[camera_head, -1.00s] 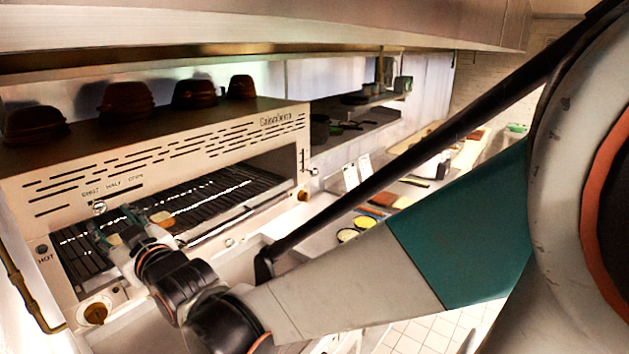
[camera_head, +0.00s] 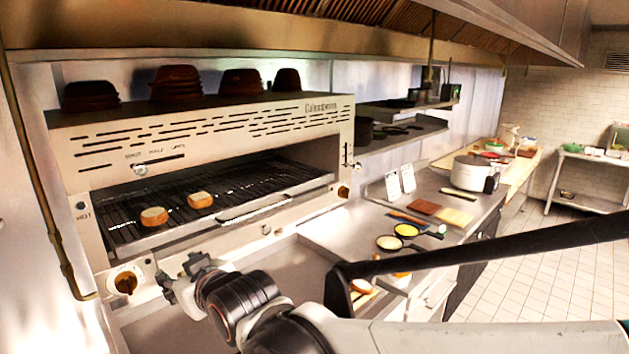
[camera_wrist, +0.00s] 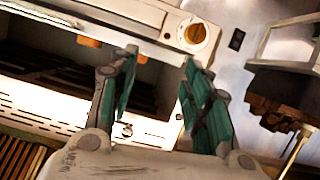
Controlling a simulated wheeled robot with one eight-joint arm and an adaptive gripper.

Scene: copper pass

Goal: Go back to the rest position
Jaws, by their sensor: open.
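My gripper (camera_head: 180,281) is in front of the grill oven, low at its left end near the brass knob (camera_head: 126,283). In the wrist view my gripper (camera_wrist: 157,95) shows two green-padded fingers spread apart with nothing between them. The arm reaches in from the lower right of the head view. Two pieces of toasted bread lie on the oven's rack, one at the left (camera_head: 154,216) and one to its right (camera_head: 200,200); the gripper is clear of both.
The oven (camera_head: 200,140) has stacked brown bowls (camera_head: 177,82) on top. To its right, a steel counter (camera_head: 340,230) holds two small pans (camera_head: 389,243), boards (camera_head: 424,207) and a large pot (camera_head: 468,173). The tiled floor (camera_head: 560,250) at the right is clear.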

